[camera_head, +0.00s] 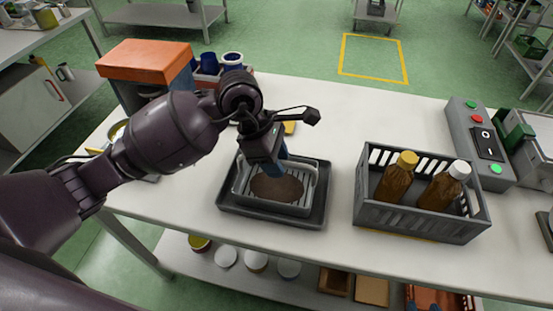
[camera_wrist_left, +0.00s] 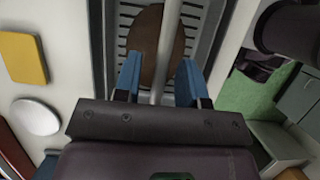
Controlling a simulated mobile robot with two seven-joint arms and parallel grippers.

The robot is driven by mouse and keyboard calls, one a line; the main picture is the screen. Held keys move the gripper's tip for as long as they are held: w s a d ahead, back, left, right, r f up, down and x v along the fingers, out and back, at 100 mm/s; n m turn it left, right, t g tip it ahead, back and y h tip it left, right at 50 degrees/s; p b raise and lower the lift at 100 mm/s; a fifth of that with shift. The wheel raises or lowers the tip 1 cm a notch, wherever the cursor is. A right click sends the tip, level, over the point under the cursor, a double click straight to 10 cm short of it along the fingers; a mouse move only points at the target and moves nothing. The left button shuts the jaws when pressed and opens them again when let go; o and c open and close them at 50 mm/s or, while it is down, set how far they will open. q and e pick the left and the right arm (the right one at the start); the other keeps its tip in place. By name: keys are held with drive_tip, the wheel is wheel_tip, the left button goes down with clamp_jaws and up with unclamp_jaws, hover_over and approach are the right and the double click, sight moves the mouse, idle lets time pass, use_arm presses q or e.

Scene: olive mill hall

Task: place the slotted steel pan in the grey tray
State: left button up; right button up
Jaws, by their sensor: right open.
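The slotted steel pan (camera_head: 306,202) sits inside the dark grey tray (camera_head: 228,210) on the white table, with a brown oval patch on its slotted floor. The pan also shows in the left wrist view (camera_wrist_left: 205,45). My left gripper (camera_head: 278,160) points down over the far part of the pan and hides some of it. In the left wrist view, its blue fingers (camera_wrist_left: 158,82) are apart on either side of a pale bar, with gaps on both sides. I cannot tell how high the fingertips are. My right gripper is not in view.
A grey crate (camera_head: 404,222) with two brown bottles stands right of the tray. A control box (camera_head: 475,140) with buttons is farther right. An orange-topped box (camera_head: 147,62) and blue cups are at the back left. The table behind the crate is clear.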

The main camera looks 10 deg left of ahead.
use_arm(q)
drive_tip(key=v, duration=1)
drive_tip(key=shift+a+r, duration=0.1)
drive_tip(key=shift+v, duration=0.75)
drive_tip(key=shift+s, duration=0.1)
